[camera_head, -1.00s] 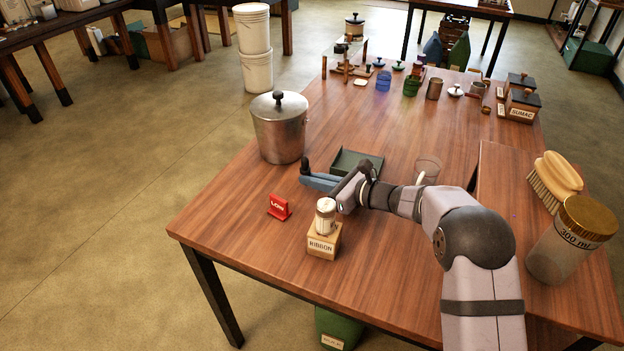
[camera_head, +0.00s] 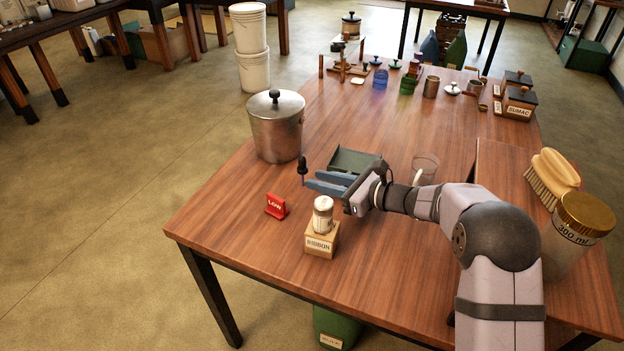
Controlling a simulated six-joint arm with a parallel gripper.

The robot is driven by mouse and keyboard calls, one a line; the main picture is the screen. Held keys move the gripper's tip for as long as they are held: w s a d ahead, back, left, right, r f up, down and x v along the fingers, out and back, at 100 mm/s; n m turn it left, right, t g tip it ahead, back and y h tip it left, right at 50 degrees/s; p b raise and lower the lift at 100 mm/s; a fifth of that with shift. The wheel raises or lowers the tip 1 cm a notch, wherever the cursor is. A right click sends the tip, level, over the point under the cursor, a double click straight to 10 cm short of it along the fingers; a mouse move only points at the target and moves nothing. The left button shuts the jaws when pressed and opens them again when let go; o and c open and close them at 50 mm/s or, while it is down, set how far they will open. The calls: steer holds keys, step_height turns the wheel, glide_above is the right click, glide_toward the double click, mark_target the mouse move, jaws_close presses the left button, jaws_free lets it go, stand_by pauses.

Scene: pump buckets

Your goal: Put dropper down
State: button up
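The dropper (camera_head: 303,166) has a black bulb and a thin, faintly pinkish stem. It stands upright just left of the fingertips of my gripper (camera_head: 310,178). My gripper's two blue-grey fingers point left and are spread, with a gap between them. Nothing shows between them, and the dropper looks clear of the tips. The dropper's lower end is small, and I cannot tell what supports it.
A steel pot (camera_head: 277,127) stands behind the dropper. A green tray (camera_head: 352,160) is behind my fingers. A red LOW sign (camera_head: 276,206) and a wooden RIBBON block (camera_head: 322,241) bearing a white-capped jar (camera_head: 323,215) are in front.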

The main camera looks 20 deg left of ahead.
steer(key=shift+v, duration=1.75)
steer(key=s+d+r+n+g+h+p, duration=0.1)
steer(key=s+d+r+n+h+p, duration=0.4)
steer(key=s+d+r+p, duration=0.4)
steer(key=s+d+r+n+g+h+p, duration=0.1)
steer(key=s+d+r+n+h+p, duration=0.4)
steer(key=d+p, duration=1)
steer(key=s+d+r+n+h+p, duration=0.4)
steer(key=s+d+r+n+p, duration=0.6)
steer(key=s+d+r+p, duration=0.2)
steer(key=shift+s+r+g+h, duration=0.4)
steer(key=shift+s, duration=0.2)
